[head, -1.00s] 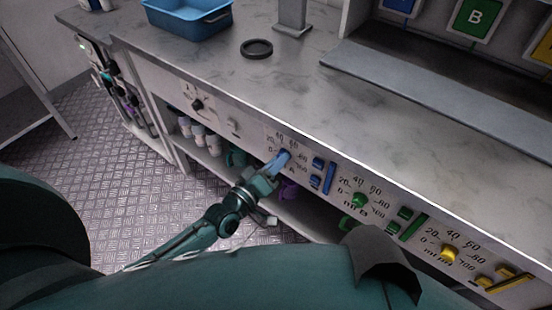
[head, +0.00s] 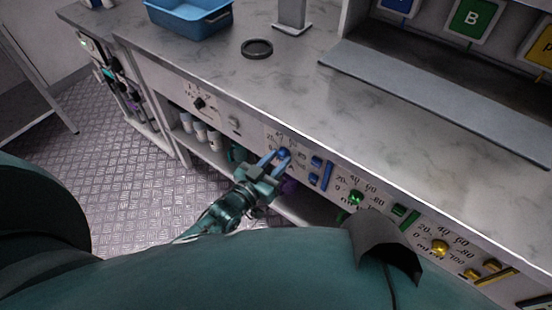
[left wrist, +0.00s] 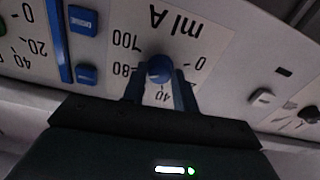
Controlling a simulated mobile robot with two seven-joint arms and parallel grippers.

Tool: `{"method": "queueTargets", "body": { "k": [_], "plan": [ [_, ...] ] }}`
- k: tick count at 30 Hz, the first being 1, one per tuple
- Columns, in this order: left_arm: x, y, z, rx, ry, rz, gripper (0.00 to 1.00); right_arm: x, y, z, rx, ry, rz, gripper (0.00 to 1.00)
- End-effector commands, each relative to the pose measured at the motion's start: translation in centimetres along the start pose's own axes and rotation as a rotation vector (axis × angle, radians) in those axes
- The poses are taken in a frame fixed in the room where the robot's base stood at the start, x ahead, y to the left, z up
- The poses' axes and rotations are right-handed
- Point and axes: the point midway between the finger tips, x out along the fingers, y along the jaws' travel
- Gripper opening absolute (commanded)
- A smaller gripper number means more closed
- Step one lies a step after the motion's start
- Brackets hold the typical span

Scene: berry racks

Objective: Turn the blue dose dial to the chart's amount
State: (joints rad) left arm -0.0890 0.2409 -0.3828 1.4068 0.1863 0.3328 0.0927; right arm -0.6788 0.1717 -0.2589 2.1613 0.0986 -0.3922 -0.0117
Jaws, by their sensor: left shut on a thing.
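The blue dose dial (head: 284,153) is a round knob on the front panel under the bench edge, ringed by a scale marked from 0 to 100. In the left wrist view the dial (left wrist: 160,68) shows upside down, with "ml A" printed by it. My left gripper (head: 274,158) is at the dial, with one finger on each side, shut on it. In the left wrist view the fingers (left wrist: 159,88) also straddle it. They cover part of the scale, and the dial's exact setting cannot be read. I see no chart with a readable amount. My right gripper is out of view.
Blue buttons (head: 316,161) and a blue bar (head: 327,176) sit beside the dial. A green dial (head: 355,197) and a yellow dial (head: 439,247) are further right. A black knob (head: 199,103) is to the left. A blue tub (head: 190,18) and black ring (head: 257,48) are on the bench.

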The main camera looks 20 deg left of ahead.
Motion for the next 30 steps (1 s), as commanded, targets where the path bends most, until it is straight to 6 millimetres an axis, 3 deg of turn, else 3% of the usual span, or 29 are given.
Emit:
{"method": "queueTargets", "body": {
  "k": [21, 22, 30],
  "plan": [
    [0.03, 0.05, 0.01, 0.080, 0.000, 0.000, 0.06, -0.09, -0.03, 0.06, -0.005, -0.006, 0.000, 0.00],
    [0.03, 0.05, 0.01, 0.080, 0.000, 0.000, 0.30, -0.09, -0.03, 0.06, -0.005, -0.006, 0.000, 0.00],
    [0.02, 0.02, -0.01, 0.080, 0.000, 0.000, 0.50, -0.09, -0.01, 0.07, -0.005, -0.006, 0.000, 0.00]
  ]
}}
